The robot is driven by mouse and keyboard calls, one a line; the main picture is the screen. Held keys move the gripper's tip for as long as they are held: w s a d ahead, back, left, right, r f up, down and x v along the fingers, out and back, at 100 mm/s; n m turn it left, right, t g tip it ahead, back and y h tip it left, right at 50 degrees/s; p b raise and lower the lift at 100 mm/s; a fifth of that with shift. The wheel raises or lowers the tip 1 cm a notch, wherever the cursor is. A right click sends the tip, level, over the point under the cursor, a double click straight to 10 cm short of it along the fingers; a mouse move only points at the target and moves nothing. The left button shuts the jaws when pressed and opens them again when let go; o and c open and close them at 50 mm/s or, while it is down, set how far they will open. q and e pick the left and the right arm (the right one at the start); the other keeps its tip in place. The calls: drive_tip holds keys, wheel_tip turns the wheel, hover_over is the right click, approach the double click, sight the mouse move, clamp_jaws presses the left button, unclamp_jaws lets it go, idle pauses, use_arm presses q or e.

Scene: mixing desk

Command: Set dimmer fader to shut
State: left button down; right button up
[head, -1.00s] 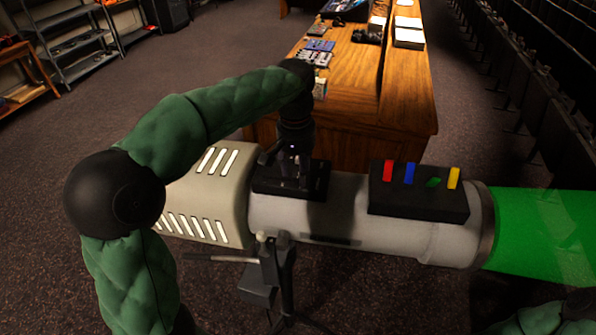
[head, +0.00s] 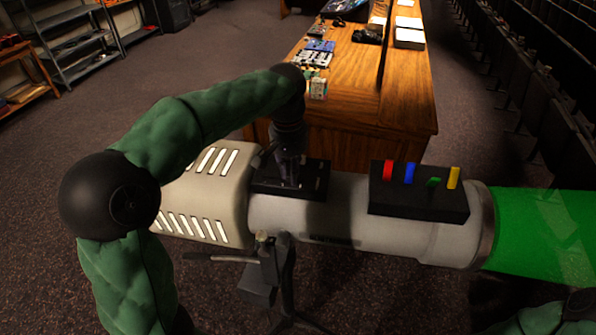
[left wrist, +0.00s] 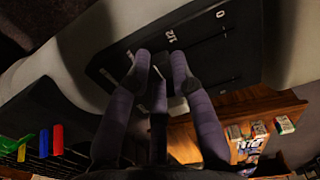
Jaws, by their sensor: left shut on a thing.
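A black dimmer panel (head: 319,189) sits on top of a pale follow spot (head: 345,205). In the left wrist view the panel (left wrist: 215,50) has slots with white marks reading "1/2" and "0". My left gripper (head: 286,182) points down onto the panel. In the left wrist view its fingers (left wrist: 160,70) are closed around a small fader knob, mostly hidden between them, near the "1/2" side and apart from the "0" marks. My right gripper is not in view.
A black box (head: 415,200) with red, blue, green and yellow levers sits further right on the lamp. A green glowing front (head: 545,235) is at the right. A wooden desk (head: 350,130) with small items stands behind. A stand (head: 262,280) is below.

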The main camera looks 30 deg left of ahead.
sight(265, 177)
use_arm(q)
drive_tip(key=a, duration=0.2)
drive_tip(key=s+a, duration=0.1)
drive_tip(key=a, duration=0.1)
drive_tip(key=s+a, duration=0.1)
drive_tip(key=a, duration=0.1)
drive_tip(key=shift+s+a+f, duration=0.1)
drive_tip(key=shift+a+f, duration=0.05)
drive_tip(key=shift+a, duration=0.15)
drive_tip(key=shift+d, duration=0.1)
drive_tip(key=c, duration=1.3)
unclamp_jaws()
drive_tip(key=shift+o, duration=1.3)
drive_tip(key=shift+a, duration=0.2)
drive_tip(key=shift+d, duration=0.1)
wheel_tip(265, 177, up, 12)
drive_tip(key=shift+a, duration=0.25)
